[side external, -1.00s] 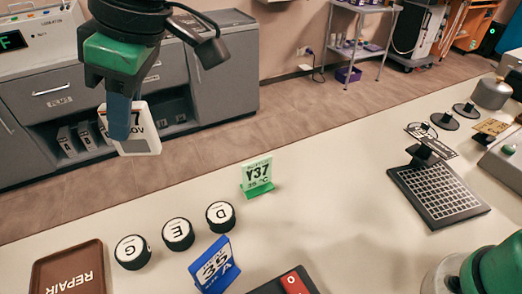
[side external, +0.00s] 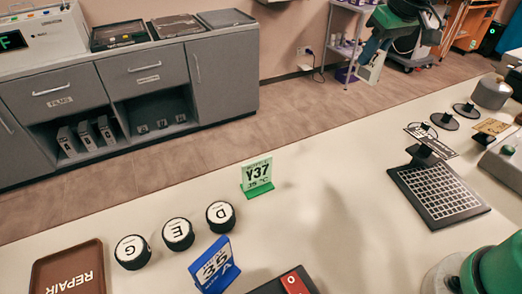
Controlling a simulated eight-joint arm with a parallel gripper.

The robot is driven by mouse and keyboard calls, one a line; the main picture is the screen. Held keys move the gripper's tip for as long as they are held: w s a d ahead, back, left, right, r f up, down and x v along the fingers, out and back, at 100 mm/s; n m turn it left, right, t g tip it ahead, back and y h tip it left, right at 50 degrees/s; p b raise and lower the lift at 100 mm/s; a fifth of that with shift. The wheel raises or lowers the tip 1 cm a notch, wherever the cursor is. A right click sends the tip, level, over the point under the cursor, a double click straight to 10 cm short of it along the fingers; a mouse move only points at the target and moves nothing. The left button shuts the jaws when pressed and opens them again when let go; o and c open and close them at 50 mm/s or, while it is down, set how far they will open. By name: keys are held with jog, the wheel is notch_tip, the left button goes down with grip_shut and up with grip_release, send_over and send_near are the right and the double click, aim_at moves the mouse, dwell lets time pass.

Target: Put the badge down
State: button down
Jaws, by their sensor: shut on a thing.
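My gripper (side external: 370,57) is at the upper right of the side external view, high up and beyond the far edge of the table in the picture. It is shut on the badge (side external: 371,72), a small white plate that hangs below the fingers. Most of the badge's face is hidden or too small to read now. Nothing under the badge touches it.
The table's middle is clear. A grey cabinet (side external: 150,75) stands behind.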

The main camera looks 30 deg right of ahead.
notch_tip(320, 180, down, 18)
jog(key=shift+r, duration=0.1)
dwell(0.5)
jog(key=shift+f, duration=0.2)
jog(key=c, duration=0.8)
grip_release()
jog(key=shift+r, duration=0.15)
jog(key=v, duration=1.2)
jog(key=s+a+t, duration=0.1)
jog(key=s+a, duration=0.1)
jog(key=s+a+t, duration=0.1)
jog(key=s+a, duration=0.1)
jog(key=a, duration=0.1)
jog(key=shift+s+t, duration=0.25)
jog(key=shift+t, duration=0.05)
